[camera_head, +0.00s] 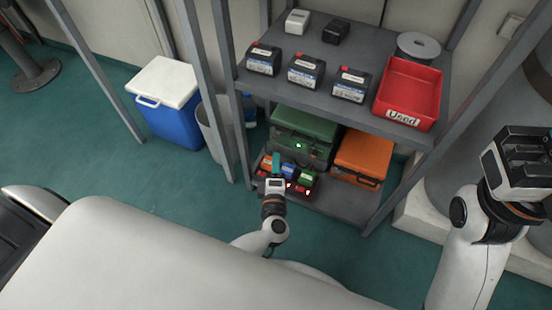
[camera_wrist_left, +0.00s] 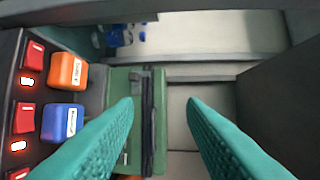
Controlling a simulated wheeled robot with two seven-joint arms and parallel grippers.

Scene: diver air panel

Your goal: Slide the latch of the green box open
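The green box (camera_head: 305,125) sits on the lower shelf in the head view, with a small bright green light on its front. In the left wrist view the green box (camera_wrist_left: 119,80) shows turned sideways, with a dark strip along it. I cannot make out the latch clearly. My left gripper (camera_head: 276,160) is just in front of the box, above the charger. In the left wrist view its teal fingers (camera_wrist_left: 160,102) are spread, with nothing held between them. My right gripper (camera_head: 520,150) is raised at the far right, away from the box; its finger opening is unclear.
A charger (camera_wrist_left: 10,75) with coloured batteries lies close to the left gripper. An orange box (camera_head: 363,155) stands right of the green box. The upper shelf (camera_head: 300,98) overhangs them, carrying batteries and a red bin (camera_head: 408,90). Shelf posts stand at both sides.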

